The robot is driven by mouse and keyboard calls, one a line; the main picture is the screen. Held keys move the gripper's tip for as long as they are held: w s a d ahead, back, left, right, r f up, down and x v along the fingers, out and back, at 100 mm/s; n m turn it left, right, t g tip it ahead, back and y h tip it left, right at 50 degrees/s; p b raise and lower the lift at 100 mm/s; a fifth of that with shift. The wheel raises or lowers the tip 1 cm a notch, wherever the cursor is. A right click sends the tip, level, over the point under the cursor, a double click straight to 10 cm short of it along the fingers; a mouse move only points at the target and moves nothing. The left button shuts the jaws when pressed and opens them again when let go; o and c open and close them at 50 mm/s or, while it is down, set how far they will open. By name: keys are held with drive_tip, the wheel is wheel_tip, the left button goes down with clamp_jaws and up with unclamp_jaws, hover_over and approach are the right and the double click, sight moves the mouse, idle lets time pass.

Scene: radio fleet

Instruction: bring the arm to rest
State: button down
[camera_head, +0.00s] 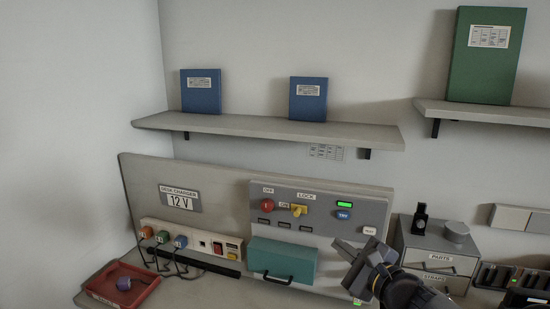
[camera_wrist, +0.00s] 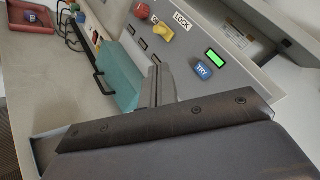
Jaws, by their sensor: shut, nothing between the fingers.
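My gripper (camera_head: 347,250) is in front of the right part of the grey control panel (camera_head: 375,211) in the head view. Its fingers are shut and hold nothing. In the wrist view my gripper (camera_wrist: 157,85) points toward the panel, near the right end of the teal box (camera_wrist: 121,75). The panel carries a red knob, a yellow LOCK knob (camera_head: 298,210), a lit green indicator (camera_head: 344,204) and a blue TRY button (camera_head: 344,215). I cannot tell whether the fingers touch the panel.
A red tray (camera_head: 144,293) with a purple item lies at the left. A strip with coloured plugs (camera_head: 189,236) stands beside the teal box. A grey drawer unit (camera_head: 438,247) is close on the right. A shelf (camera_head: 260,127) with blue books hangs above.

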drive_tip(key=shift+w, duration=0.1)
drive_tip(key=w+b, duration=0.1)
drive_tip(key=w+d+b, duration=0.1)
drive_tip(key=w, duration=0.2)
drive_tip(key=shift+w+d+f+b, duration=0.25)
drive_tip(key=shift+w+d+b, duration=0.05)
drive_tip(key=shift+w+b, duration=0.1)
drive_tip(key=p, duration=0.2)
drive_tip(key=r+p, duration=0.1)
drive_tip(key=p, duration=0.2)
drive_tip(key=shift+w+d, duration=0.1)
drive_tip(key=shift+w, duration=0.1)
